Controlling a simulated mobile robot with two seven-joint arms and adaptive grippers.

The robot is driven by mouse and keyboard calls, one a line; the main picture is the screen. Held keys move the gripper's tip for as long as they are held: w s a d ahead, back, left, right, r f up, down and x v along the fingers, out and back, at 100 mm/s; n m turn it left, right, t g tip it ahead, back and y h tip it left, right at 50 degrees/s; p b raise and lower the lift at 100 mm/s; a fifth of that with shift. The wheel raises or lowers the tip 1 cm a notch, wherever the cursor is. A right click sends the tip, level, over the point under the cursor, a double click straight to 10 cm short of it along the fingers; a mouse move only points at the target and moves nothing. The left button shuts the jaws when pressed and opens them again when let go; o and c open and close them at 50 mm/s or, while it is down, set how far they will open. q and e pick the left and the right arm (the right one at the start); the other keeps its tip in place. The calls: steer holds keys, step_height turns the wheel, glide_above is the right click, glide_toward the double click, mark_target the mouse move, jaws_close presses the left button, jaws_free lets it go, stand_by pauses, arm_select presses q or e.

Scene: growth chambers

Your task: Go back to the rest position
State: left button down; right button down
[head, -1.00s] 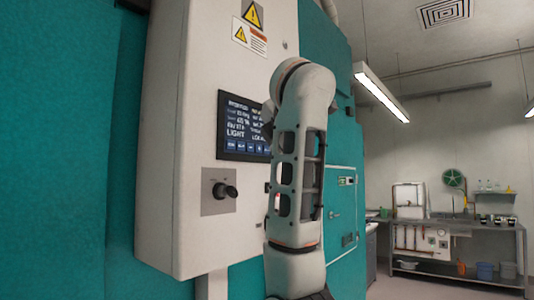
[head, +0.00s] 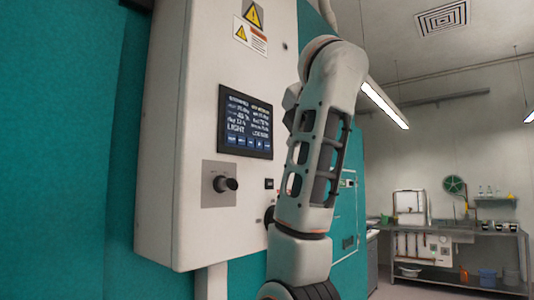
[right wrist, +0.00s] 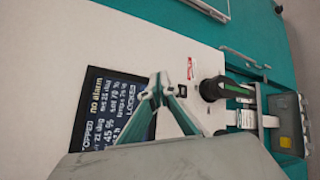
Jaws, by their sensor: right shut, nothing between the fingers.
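My right gripper (right wrist: 158,92) shows in the right wrist view with its fingertips together and nothing between them. It is in front of a white control box, and its fingers overlap the edge of the dark screen (right wrist: 108,92) in that view. A black knob or handle (right wrist: 212,89) is just right of the fingertips, apparently apart from them. In the head view my right arm stands upright right of the control box (head: 185,110), and its gripper is out of frame. My left gripper is not in view.
The box carries a lit screen (head: 246,122) and a black rotary knob (head: 223,184) on a grey plate. Teal chamber walls (head: 60,150) stand left and behind. A metal bench (head: 450,234) is at the far right, with open floor before it.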

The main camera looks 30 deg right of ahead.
steer(key=shift+s+d, duration=0.1)
steer(key=shift+s, duration=0.1)
stand_by(0.5)
